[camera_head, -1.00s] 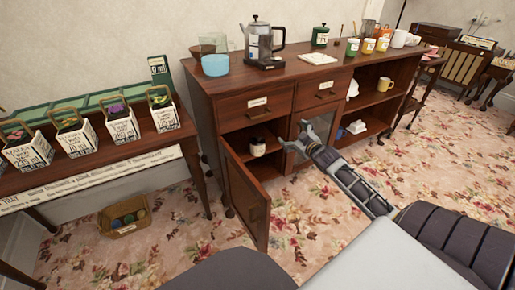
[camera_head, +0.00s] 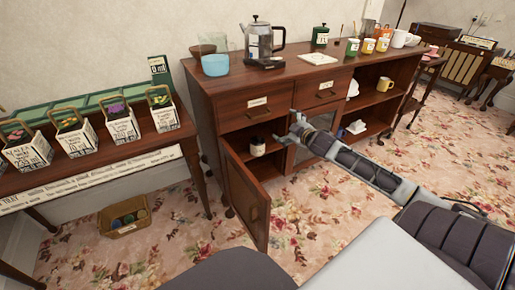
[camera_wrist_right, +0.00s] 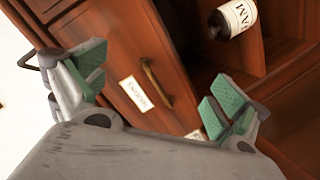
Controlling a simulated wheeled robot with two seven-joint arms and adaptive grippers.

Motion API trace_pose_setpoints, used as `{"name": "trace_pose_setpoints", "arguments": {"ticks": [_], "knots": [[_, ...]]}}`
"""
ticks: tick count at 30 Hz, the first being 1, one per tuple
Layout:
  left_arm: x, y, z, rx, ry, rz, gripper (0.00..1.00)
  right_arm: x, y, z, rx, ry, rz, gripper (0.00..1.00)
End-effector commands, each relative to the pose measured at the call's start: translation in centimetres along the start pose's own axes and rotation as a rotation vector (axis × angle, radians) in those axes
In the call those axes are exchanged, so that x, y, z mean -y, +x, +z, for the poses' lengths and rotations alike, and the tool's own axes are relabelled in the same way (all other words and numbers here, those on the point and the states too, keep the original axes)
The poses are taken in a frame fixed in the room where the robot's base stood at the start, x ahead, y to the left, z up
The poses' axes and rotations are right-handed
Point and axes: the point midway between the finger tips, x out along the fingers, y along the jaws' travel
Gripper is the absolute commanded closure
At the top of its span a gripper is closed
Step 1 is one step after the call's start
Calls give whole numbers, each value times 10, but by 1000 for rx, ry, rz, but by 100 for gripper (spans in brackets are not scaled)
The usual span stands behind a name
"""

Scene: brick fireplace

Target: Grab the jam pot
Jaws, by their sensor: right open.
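The jam pot (camera_head: 257,147) is a small dark jar with a white label and stands inside the open left cupboard of the wooden sideboard. In the right wrist view the jam pot (camera_wrist_right: 236,18) shows at the top right, its label reading "AM", partly cut by the frame edge. My right gripper (camera_head: 291,128) is open and empty, just right of the cupboard opening and apart from the pot. In the wrist view its green-padded fingers (camera_wrist_right: 155,85) are spread in front of a labelled drawer. My left gripper is not in view.
The cupboard door (camera_head: 246,200) stands open toward me, left of my arm. The sideboard top (camera_head: 300,72) holds a coffee press, bowls, jars and cups. A table with several boxed baskets (camera_head: 122,125) is at the left.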

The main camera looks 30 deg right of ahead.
Motion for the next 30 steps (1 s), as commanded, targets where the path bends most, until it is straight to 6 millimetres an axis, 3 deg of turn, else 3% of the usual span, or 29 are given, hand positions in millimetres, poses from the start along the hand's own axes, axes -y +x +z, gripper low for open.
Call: {"name": "trace_pose_setpoints", "arguments": {"ticks": [8, 12, 18, 24, 30], "knots": [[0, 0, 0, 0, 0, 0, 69, 113, -29, 39, 171, -46, -180, 2], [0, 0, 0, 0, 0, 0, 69, 184, -64, 65, 289, -84, -304, 2], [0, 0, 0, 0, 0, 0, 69, 267, -127, 95, 437, -146, -465, 2], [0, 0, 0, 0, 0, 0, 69, 314, -180, 112, 537, -194, -576, 2], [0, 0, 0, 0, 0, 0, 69, 346, -226, 123, 612, -233, -663, 2]]}}
